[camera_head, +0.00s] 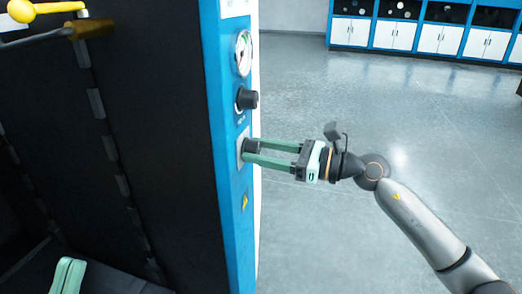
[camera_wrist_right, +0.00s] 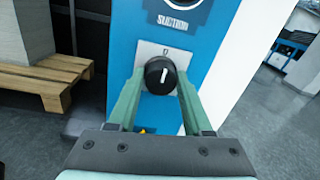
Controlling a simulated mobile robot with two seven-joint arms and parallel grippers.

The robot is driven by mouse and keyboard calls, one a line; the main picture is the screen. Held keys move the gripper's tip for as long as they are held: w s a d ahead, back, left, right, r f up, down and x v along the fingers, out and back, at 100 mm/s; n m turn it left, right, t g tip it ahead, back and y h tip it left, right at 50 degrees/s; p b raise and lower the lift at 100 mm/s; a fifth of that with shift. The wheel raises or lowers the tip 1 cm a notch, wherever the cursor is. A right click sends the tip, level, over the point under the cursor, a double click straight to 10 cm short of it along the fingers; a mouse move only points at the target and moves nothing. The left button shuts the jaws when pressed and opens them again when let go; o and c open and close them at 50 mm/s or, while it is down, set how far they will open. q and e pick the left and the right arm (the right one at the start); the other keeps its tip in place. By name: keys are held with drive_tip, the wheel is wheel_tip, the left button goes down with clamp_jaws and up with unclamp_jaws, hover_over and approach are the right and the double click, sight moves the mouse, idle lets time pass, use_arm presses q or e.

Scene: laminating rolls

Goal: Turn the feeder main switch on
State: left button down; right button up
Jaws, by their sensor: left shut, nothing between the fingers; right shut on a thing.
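The feeder main switch (camera_wrist_right: 160,76) is a round black knob with a white pointer mark on a light plate. The pointer stands nearly upright, tilted slightly right at its top. In the head view the switch (camera_head: 251,146) is on the blue panel's edge, partly between my right gripper's fingers. My right gripper (camera_head: 254,152) reaches in from the right, its green fingers shut on the switch; in the right wrist view a finger lies on each side of the knob. My left gripper (camera_head: 68,276) shows only as green fingers at the bottom left, shut and empty, away from the switch.
The blue panel (camera_head: 226,170) carries a gauge (camera_head: 243,53) and another black knob (camera_head: 246,98) above the switch. A yellow-knobbed lever (camera_head: 22,10) is at the top left. A wooden pallet (camera_wrist_right: 45,80) stands left of the panel in the wrist view. Open grey floor (camera_head: 340,110) lies right.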

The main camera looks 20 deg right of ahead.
clamp_jaws()
